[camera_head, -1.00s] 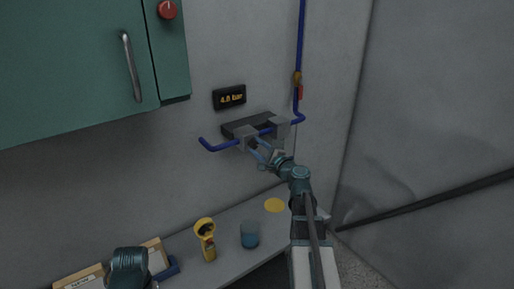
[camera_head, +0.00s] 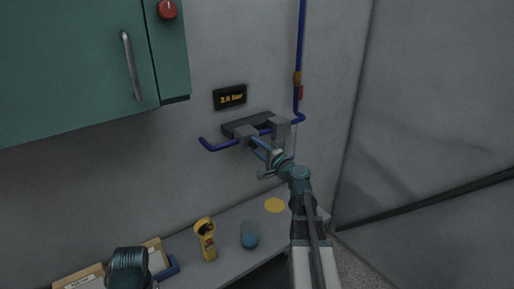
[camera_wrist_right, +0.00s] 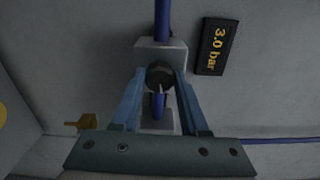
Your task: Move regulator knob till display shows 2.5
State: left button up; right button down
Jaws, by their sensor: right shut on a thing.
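The display (camera_head: 230,96) on the wall reads 3.0 bar; it also shows sideways in the right wrist view (camera_wrist_right: 216,46). The regulator knob (camera_wrist_right: 160,75) is a dark round knob with a light mark, on the front of a grey block (camera_wrist_right: 150,50) on the blue pipe. My right gripper (camera_head: 259,147) is at the regulator on the wall. In the right wrist view its two blue fingers (camera_wrist_right: 160,82) are shut on the knob from both sides. In the head view the fingers hide the knob. My left arm shows only in part at the bottom left, and its gripper is out of view.
A blue pipe (camera_head: 301,55) with a valve runs down the wall right of the display. A shelf (camera_head: 230,222) below holds a yellow device (camera_head: 207,240), a cup with blue contents (camera_head: 250,235) and a yellow disc (camera_head: 274,205). A green cabinet (camera_head: 75,65) hangs at upper left.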

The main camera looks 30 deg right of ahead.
jog(key=shift+c, duration=2.1)
grip_release()
jog(key=s+d, duration=0.1)
jog(key=s, duration=1.2)
jog(key=shift+s, duration=0.4)
